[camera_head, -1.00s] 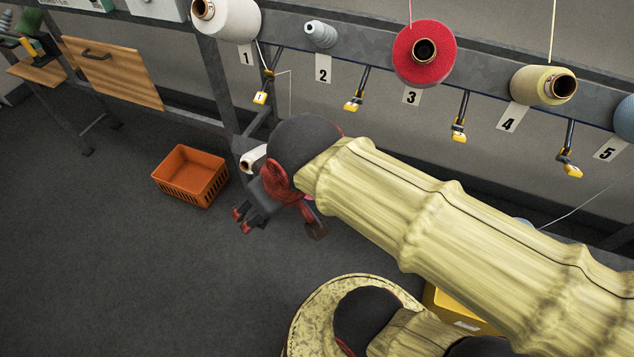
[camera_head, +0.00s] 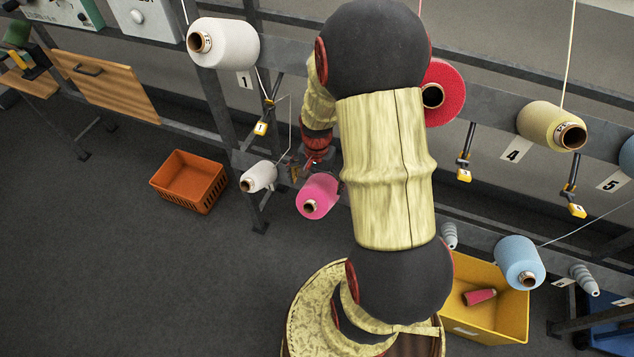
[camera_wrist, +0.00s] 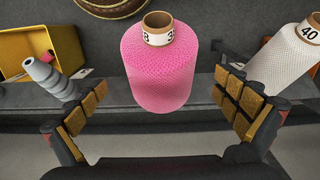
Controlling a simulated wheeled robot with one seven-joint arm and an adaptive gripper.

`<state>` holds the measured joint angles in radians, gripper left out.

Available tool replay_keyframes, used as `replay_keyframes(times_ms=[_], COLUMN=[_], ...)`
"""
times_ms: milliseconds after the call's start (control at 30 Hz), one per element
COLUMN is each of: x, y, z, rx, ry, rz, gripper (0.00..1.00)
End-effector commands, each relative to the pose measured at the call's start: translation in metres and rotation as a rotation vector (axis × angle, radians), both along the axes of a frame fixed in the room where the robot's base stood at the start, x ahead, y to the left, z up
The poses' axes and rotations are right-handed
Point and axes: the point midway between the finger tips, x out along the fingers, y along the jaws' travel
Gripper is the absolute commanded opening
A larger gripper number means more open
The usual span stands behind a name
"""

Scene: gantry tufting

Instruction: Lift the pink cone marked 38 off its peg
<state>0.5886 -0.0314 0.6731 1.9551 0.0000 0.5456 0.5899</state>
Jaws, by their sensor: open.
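The pink cone (camera_wrist: 160,68) stands upright in the wrist view, with its brown tube on top. Part of its mark shows as a 3; the rest is turned away. In the head view the pink cone (camera_head: 318,195) is on the lower rail, just left of my arm. My gripper (camera_wrist: 162,95) is open, with its padded fingers to the left and right of the cone and space on both sides. In the head view my gripper (camera_head: 306,165) is just behind the cone and partly hidden. The cone's peg is hidden.
A white cone (camera_wrist: 290,60) marked 40 stands close to the right finger. A grey stepped cone (camera_wrist: 52,78) stands near the left finger. A yellow bin (camera_head: 500,318) holds a pinkish cone. An orange crate (camera_head: 188,180) sits on open floor at left.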

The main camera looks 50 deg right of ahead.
Motion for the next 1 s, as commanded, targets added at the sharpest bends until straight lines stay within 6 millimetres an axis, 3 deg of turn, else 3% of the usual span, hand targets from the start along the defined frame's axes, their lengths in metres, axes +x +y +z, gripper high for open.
replay_keyframes(times_ms=[500,933,1000], x=[0.0,0.0,0.0], y=[0.001,0.0,0.0], z=[-0.067,-0.074,-0.074], rx=[0.001,-0.001,-0.001], ry=[0.001,-0.001,-0.001], rz=[0.0,0.0,0.0], gripper=[1.0,1.0,0.96])
